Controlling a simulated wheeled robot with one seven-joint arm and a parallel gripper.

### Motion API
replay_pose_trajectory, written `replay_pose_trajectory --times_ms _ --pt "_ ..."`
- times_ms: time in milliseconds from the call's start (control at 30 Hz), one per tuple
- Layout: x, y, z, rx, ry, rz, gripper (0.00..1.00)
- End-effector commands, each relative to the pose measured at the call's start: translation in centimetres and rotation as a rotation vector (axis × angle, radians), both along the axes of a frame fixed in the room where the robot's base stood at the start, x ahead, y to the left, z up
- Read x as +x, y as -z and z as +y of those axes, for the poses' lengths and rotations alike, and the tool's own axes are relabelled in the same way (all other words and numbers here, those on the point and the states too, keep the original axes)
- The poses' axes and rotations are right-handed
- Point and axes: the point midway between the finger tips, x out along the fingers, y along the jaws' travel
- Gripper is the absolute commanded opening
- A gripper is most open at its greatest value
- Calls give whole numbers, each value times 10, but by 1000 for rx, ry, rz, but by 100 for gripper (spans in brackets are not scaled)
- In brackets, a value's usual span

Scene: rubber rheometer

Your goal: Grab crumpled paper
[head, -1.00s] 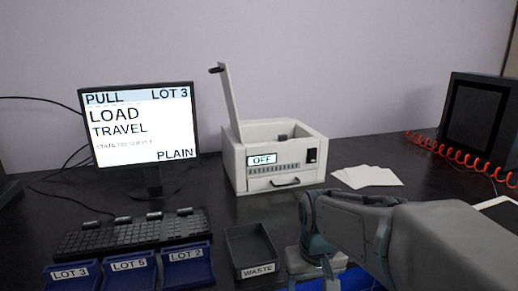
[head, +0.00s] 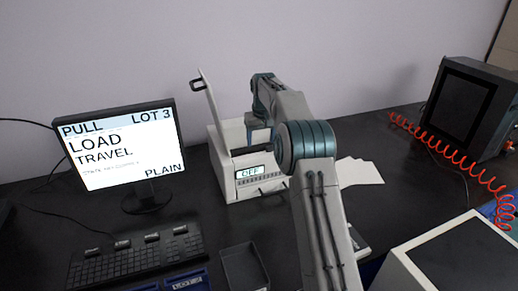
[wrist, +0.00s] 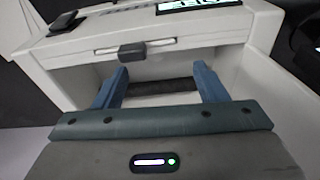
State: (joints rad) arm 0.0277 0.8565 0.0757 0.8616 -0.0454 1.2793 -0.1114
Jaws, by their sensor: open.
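I cannot make out any crumpled paper in either view. In the wrist view my gripper (wrist: 161,78) is open, with its two blue fingers apart and a dark bar (wrist: 162,87) across the gap between them. The fingers reach into a white recess of the machine, and no paper shows between them. In the head view the white machine (head: 222,165) has its lid (head: 208,108) raised and its display reads OFF. My arm reaches over its right side and hides part of the opening.
Flat white sheets (head: 360,173) lie right of the machine. A monitor (head: 122,145) and keyboard (head: 135,258) stand left. A dark open bin (head: 243,268) is in front. A dark screen unit (head: 465,110) and red coiled cable (head: 450,151) are at right.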

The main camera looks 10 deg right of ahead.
Motion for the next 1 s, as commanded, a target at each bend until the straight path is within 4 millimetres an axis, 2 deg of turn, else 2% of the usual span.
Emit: replay_pose_trajectory --times_ms 100,267,700,1000 --pt "12 -1 -1 3 0 -1 65" --pt "19 6 -1 5 -3 0 65" --pt "31 79 0 5 -3 0 65" --pt "36 100 -4 4 -1 0 65"
